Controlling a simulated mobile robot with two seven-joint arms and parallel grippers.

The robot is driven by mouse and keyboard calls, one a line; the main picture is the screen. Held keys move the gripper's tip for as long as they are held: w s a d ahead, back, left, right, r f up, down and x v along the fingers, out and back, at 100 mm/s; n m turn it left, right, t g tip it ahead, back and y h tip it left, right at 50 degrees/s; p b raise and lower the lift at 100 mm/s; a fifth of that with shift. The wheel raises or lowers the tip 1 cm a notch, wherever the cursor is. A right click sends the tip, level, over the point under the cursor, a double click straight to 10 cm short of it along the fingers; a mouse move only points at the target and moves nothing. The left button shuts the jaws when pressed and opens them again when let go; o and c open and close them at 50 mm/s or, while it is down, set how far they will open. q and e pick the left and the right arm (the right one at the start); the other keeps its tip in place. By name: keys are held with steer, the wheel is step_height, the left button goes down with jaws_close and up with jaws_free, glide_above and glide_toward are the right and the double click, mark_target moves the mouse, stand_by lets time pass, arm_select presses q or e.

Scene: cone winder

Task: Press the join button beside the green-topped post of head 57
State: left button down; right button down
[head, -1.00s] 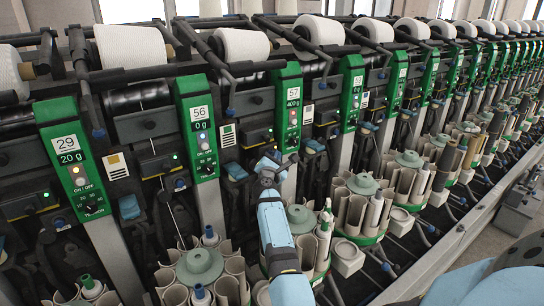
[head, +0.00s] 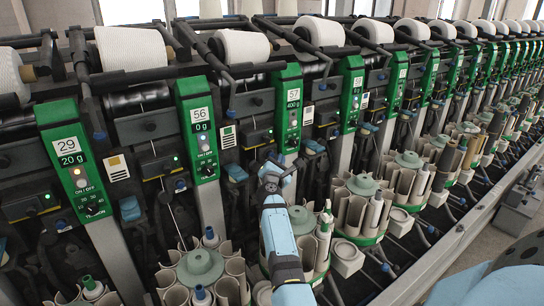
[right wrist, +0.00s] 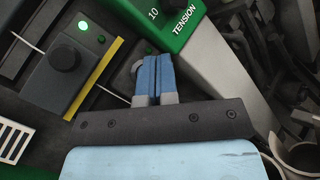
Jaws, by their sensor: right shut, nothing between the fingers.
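The green-topped post of head 57 (head: 289,108) stands near the middle of the head view. Its lower end, with the word TENSION (right wrist: 188,20), shows at the top of the right wrist view. Left of it there, a dark box (right wrist: 92,62) carries a round black knob (right wrist: 65,56), a lit green lamp (right wrist: 83,25) and a yellow strip. I cannot tell for sure which part is the join button. My right gripper (head: 275,165) is below the post's lower end. Its blue fingers (right wrist: 153,64) are shut and empty, partly covering a small grey round part. My left gripper is not in view.
The post of head 56 (head: 198,125) stands to the left. Bobbin holders with grey-green hubs (head: 200,263) stand below, close to my right forearm. White yarn cones (head: 240,45) line the top. The aisle floor is at the right.

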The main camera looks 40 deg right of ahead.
steer(key=shift+s+a+p, duration=0.15)
steer(key=shift+s+p, duration=0.2)
steer(key=shift+s, duration=0.8)
steer(key=shift+s+a+p, duration=0.1)
steer(key=shift+s+p, duration=0.25)
steer(key=shift+s, duration=0.8)
